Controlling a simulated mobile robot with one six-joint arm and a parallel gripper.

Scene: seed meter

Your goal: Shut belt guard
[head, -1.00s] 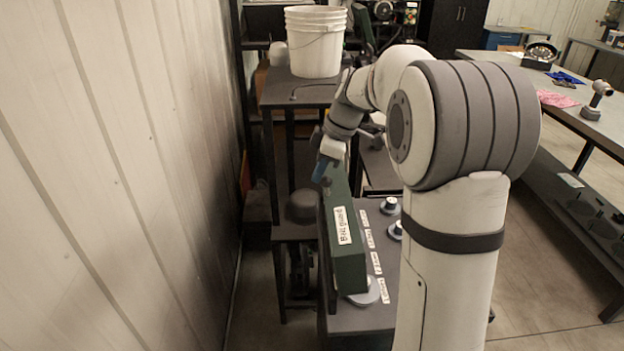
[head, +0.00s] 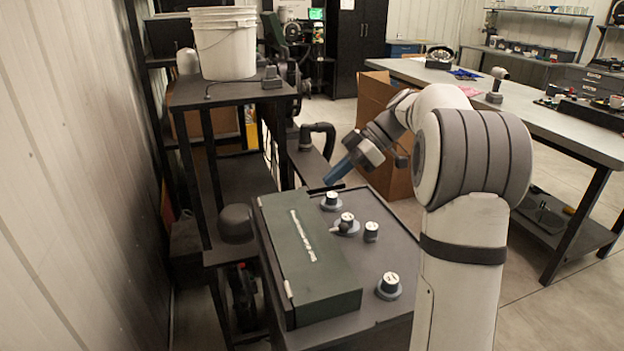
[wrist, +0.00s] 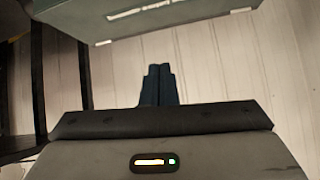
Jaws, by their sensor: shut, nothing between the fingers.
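The belt guard (head: 318,262) is a dark green, box-like cover on the left part of the grey machine top (head: 385,255). In the head view its broad labelled face points up and it looks laid down flat; I cannot tell whether it is fully seated. In the wrist view the green guard (wrist: 165,25) crosses the top of the picture, with part of its white label. My gripper (head: 333,178) has blue fingers, shut and empty, near the machine's far edge, past the guard's far right corner. The fingers also show in the wrist view (wrist: 158,85), apart from the guard.
Several knobs, one of them front right (head: 389,286), stand on the machine top right of the guard. A black bent pipe (head: 318,132) and a cardboard box (head: 385,110) are behind. A white bucket (head: 224,45) stands on a shelf at left. A long workbench (head: 530,115) is at right.

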